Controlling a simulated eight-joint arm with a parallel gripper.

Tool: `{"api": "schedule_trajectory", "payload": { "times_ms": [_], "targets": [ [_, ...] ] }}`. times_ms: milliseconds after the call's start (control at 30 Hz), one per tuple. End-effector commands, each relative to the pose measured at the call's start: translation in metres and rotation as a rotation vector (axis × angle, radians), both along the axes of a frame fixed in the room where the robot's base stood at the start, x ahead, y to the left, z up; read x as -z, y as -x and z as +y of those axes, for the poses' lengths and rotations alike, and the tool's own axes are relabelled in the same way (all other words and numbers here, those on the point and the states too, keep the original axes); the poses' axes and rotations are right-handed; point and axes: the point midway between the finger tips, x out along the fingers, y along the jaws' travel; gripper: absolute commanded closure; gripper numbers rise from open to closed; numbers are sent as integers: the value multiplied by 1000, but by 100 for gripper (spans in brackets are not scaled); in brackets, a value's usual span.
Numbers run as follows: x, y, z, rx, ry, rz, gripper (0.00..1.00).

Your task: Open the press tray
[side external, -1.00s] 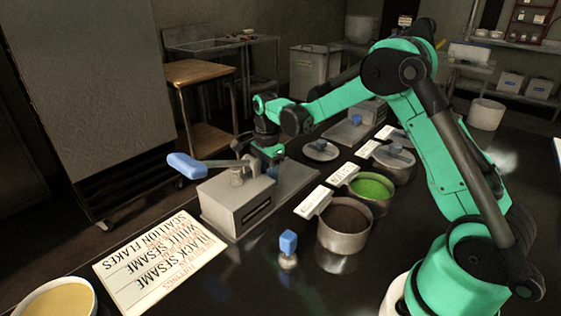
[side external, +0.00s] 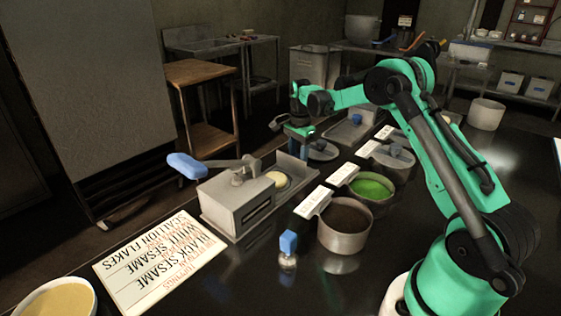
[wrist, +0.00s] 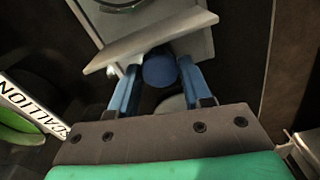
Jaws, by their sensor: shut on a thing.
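The press (side external: 237,205) is a grey metal box with a top lever ending in a blue handle (side external: 187,165). Its tray (side external: 291,168) extends out at the back right, with a pale round disc (side external: 277,179) on it beside the box. In the wrist view, the tray's upright front plate (wrist: 150,40) crosses between the fingertips, with a round blue knob (wrist: 160,70) in front of it. My gripper (wrist: 161,76) has its blue fingers shut on this knob, one at each side. In the side view my gripper (side external: 299,133) is at the tray's outer end, its fingertips small and dark.
A dark-filled pot (side external: 345,230) and a green-filled pot (side external: 372,190) stand to the right of the tray. A blue-topped shaker (side external: 288,248) and a toppings card (side external: 160,262) are in front.

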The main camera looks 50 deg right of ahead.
Motion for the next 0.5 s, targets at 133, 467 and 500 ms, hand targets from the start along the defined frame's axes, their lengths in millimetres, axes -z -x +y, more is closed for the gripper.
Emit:
{"api": "schedule_trajectory", "payload": {
  "times_ms": [133, 467, 500],
  "targets": [
    [0, 0, 0, -1, 1, 0, 100],
    [0, 0, 1, -1, 1, 0, 24],
    [0, 0, 1, -1, 1, 0, 24]
  ]
}}
